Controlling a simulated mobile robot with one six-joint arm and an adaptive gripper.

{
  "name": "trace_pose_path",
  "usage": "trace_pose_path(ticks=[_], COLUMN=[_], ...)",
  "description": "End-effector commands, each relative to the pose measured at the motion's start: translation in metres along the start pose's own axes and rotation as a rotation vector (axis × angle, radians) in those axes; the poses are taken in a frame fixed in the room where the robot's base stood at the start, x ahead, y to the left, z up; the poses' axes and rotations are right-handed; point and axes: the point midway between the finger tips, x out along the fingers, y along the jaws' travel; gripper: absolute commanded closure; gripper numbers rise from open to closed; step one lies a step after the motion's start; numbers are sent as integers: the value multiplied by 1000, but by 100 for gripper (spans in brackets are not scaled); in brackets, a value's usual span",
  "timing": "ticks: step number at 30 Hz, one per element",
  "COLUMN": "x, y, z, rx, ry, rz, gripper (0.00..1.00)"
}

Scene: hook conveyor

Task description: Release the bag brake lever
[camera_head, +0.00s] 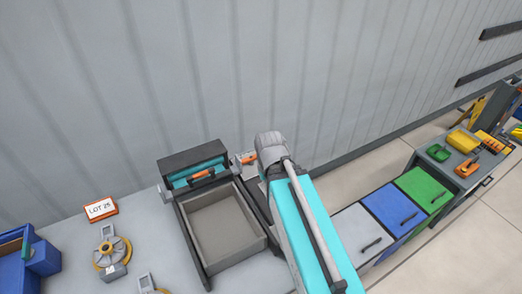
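A dark machine with a teal front (194,165) stands on the grey bench by the wall. An orange and black handle (201,175) runs across its front. A small orange and grey part (247,159) sits to its right, close to my arm. I cannot tell which of these, if either, is the bag brake lever. My teal arm with its grey joint comes up from the lower right and hides part of the bench. My gripper does not show.
An open grey tray (264,238) lies in front of the machine. A "LOT 25" sign (100,208), a yellow-ringed spool (112,252) and a blue bin (44,258) are at left. Grey, blue and green (423,187) lidded bins and a tool table (437,165) stand at right.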

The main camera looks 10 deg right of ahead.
Motion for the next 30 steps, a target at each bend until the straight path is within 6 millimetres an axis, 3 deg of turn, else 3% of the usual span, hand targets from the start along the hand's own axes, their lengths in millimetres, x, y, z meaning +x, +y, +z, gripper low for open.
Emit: trace_pose_path(ticks=[1, 6, 30], x=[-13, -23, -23], y=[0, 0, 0], z=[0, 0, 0], rx=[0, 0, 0], ry=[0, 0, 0], rz=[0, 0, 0], gripper=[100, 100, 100])
